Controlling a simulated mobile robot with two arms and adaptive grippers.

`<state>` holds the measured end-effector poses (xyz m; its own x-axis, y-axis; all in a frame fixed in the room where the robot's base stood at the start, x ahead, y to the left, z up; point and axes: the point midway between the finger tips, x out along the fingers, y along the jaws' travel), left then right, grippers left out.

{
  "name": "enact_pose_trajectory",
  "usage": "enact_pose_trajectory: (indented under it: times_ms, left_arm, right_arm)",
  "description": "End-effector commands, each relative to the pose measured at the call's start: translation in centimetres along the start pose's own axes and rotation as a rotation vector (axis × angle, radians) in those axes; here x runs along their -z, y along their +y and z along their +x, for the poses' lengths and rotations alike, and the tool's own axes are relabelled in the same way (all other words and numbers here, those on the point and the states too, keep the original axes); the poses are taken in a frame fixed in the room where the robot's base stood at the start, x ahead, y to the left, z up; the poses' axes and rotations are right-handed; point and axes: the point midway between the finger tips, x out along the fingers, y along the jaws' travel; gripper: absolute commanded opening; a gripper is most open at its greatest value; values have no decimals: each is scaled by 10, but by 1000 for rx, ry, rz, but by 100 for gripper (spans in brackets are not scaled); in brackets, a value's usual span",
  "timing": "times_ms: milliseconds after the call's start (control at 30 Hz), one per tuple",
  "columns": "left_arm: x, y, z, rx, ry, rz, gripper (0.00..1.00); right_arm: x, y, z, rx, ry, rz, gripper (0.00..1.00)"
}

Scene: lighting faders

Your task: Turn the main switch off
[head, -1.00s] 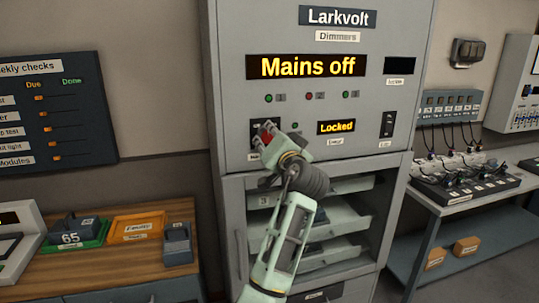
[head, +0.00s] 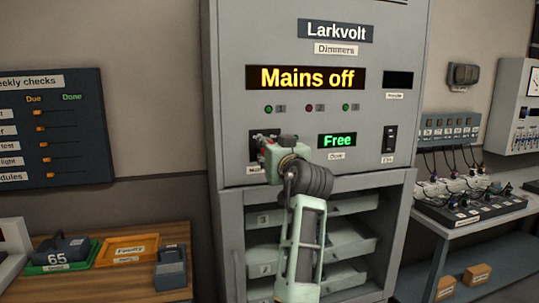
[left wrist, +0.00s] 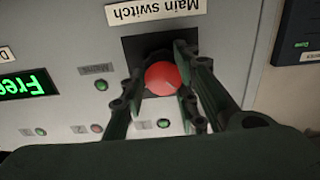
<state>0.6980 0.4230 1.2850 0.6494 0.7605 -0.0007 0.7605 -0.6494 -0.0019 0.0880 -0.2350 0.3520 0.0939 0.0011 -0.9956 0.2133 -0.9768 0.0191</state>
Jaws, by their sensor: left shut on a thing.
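The main switch is a red round knob (left wrist: 162,78) on a dark plate, under the label "Main switch" in the left wrist view. My left gripper (left wrist: 161,66) has its two dark fingers on either side of the knob, shut on it. In the head view the left gripper (head: 268,146) is at the left of the cabinet front and hides most of the knob. The large display (head: 306,78) reads "Mains off" in amber. The small display (head: 337,140) reads "Free" in green. My right gripper is not in view.
The grey cabinet (head: 232,120) has a black rocker switch (head: 390,138) at the right and open shelves (head: 345,205) with trays below. A wooden bench (head: 185,240) stands at the left with an orange tray (head: 127,251). A side table (head: 480,222) with plugged cables is at the right.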

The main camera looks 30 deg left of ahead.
Motion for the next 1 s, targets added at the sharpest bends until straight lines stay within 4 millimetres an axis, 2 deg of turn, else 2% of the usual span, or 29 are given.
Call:
enact_pose_trajectory:
  times_ms: [33, 500, 533, 633, 700, 1000]
  left_arm:
    - [-8, 5, -1, -9, -15, -5, 2]
    - [-5, 4, -1, -8, -12, -20, 2]
    - [-5, 4, -1, -8, -11, -20, 29]
    - [-5, 4, -1, -8, -11, -19, 38]
    - [-4, 4, 0, -7, -10, -19, 42]
    - [-3, 2, -1, -3, -7, -19, 42]
  right_arm:
    - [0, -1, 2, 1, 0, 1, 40]
    - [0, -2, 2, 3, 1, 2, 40]
    - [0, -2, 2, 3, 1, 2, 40]
    - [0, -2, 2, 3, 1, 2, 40]
    - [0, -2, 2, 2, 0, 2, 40]
    - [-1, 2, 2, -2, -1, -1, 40]
